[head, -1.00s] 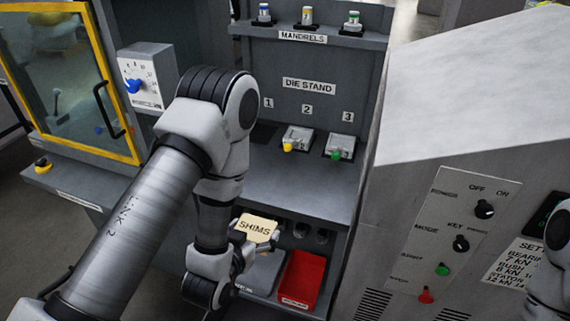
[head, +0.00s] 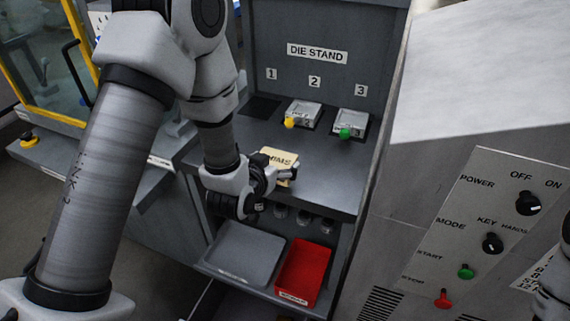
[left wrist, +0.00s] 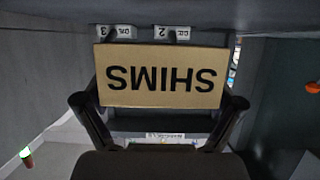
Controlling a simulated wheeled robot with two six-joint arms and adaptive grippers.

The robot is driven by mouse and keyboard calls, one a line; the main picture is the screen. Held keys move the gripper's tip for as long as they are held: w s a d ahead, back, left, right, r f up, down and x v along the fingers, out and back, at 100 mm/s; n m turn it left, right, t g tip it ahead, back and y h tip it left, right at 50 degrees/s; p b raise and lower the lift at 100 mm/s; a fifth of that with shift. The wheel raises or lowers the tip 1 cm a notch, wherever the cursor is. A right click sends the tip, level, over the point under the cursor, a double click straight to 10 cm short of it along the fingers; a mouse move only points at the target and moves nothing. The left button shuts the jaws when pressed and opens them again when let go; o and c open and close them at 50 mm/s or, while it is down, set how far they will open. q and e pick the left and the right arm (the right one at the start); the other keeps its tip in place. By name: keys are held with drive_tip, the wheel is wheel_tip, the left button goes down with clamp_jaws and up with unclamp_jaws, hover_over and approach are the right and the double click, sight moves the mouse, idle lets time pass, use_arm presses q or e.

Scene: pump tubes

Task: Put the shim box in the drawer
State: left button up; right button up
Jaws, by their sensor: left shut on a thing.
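The shim box (head: 283,160) is a small tan box marked SHIMS. My left gripper (head: 272,177) is shut on it and holds it by the front edge of the die stand's worktop in the head view. In the left wrist view the box (left wrist: 162,77) sits between the two dark fingers, its lettering upside down. I cannot make out a drawer for certain; a dark gap shows under the lower shelf at the bottom of the head view. My right gripper is out of the picture; only part of the right arm shows at the right edge.
A grey tray (head: 243,250) and a red bin (head: 303,272) sit side by side on the lower shelf. Dies with a yellow knob (head: 290,122) and a green knob (head: 346,133) stand on the worktop. A control panel (head: 490,235) is at the right.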

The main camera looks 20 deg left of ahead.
sight(284, 156)
use_arm(q)
drive_tip(key=w, duration=0.2)
drive_tip(key=w+p, duration=0.1)
drive_tip(key=w, duration=0.1)
drive_tip(key=w+a, duration=0.1)
drive_tip(key=w, duration=0.2)
drive_tip(key=f, duration=0.2)
drive_tip(key=f+p, duration=0.1)
drive_tip(key=f, duration=0.1)
drive_tip(key=shift+w, duration=0.2)
drive_tip(key=shift+f, duration=0.1)
drive_tip(key=o, duration=1)
